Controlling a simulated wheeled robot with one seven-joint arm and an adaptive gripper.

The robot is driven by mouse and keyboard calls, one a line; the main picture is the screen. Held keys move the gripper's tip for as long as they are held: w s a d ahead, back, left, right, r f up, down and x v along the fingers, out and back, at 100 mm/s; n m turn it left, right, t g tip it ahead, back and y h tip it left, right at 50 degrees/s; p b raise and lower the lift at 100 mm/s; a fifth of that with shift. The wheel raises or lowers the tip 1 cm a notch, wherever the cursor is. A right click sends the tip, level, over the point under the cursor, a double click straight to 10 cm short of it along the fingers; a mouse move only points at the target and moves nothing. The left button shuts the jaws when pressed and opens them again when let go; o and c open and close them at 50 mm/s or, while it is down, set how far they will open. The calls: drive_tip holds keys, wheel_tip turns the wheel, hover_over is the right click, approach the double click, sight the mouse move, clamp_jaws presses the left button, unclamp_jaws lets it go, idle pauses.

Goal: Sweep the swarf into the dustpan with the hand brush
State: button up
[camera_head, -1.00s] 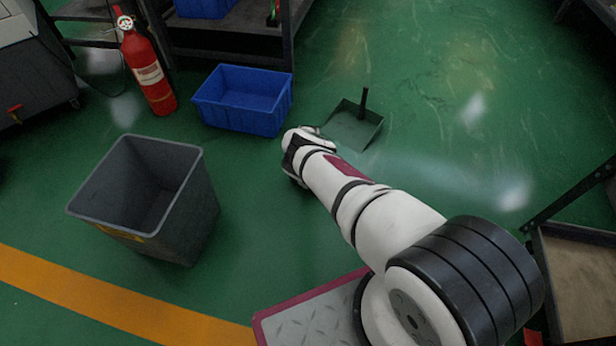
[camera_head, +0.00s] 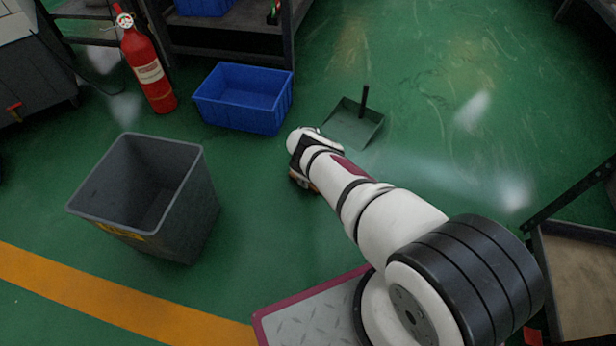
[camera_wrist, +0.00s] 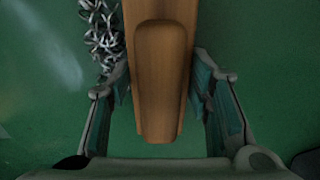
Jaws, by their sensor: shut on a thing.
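My gripper (camera_wrist: 160,95) is shut on the wooden hand brush (camera_wrist: 161,75) in the wrist view, with a finger at each side of it. The bristles are hidden there. Curly silver swarf (camera_wrist: 103,32) lies on the green floor just left of the brush. In the head view my arm covers the gripper and the swarf; a small brown bit, likely the brush (camera_head: 303,181), shows beneath my wrist. The dark green dustpan (camera_head: 347,127), with an upright black handle, lies on the floor just beyond my wrist.
A grey bin (camera_head: 195,215) stands at the left. A blue crate (camera_head: 240,118) lies behind my wrist, and a red fire extinguisher (camera_head: 148,70) stands at the back left. The floor right of the dustpan is clear.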

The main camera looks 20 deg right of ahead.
drive_tip(key=shift+r, duration=0.3)
idle(1.3)
drive_tip(key=shift+s+a+r+p, duration=0.1)
drive_tip(key=shift+a+r+p, duration=0.1)
drive_tip(key=shift+r+p, duration=0.4)
drive_tip(key=shift+s+a+r+p, duration=0.1)
drive_tip(key=shift+a+r+p, duration=0.1)
drive_tip(key=shift+r+p, duration=0.4)
drive_tip(key=r+p, duration=0.1)
drive_tip(key=a+r+p, duration=0.1)
drive_tip(key=r, duration=0.1)
drive_tip(key=s+r+p, duration=0.1)
drive_tip(key=p, duration=0.1)
drive_tip(key=shift+a+r, duration=0.3)
drive_tip(key=shift+a, duration=0.1)
